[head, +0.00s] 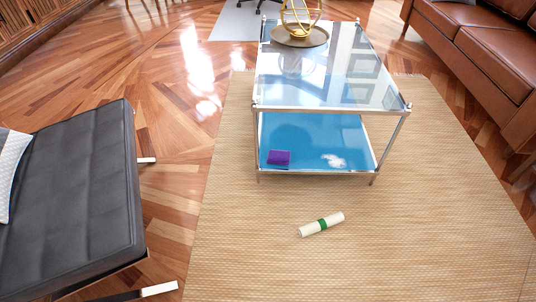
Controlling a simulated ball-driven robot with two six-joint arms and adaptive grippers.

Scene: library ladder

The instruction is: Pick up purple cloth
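A small purple cloth (279,157), folded or block-like, lies on the blue lower shelf (308,132) of the coffee table, near its front left corner. The glass tabletop (328,85) is above and behind it in the head view, and the front face of the shelf space looks open. Neither of my grippers shows in the head view.
A white crumpled thing (333,160) lies on the same shelf. A cream roll with a green band (321,225) lies on the woven rug (400,235) in front. A black bench (75,185) stands left, a brown sofa (490,65) at right. Rug around the roll is clear.

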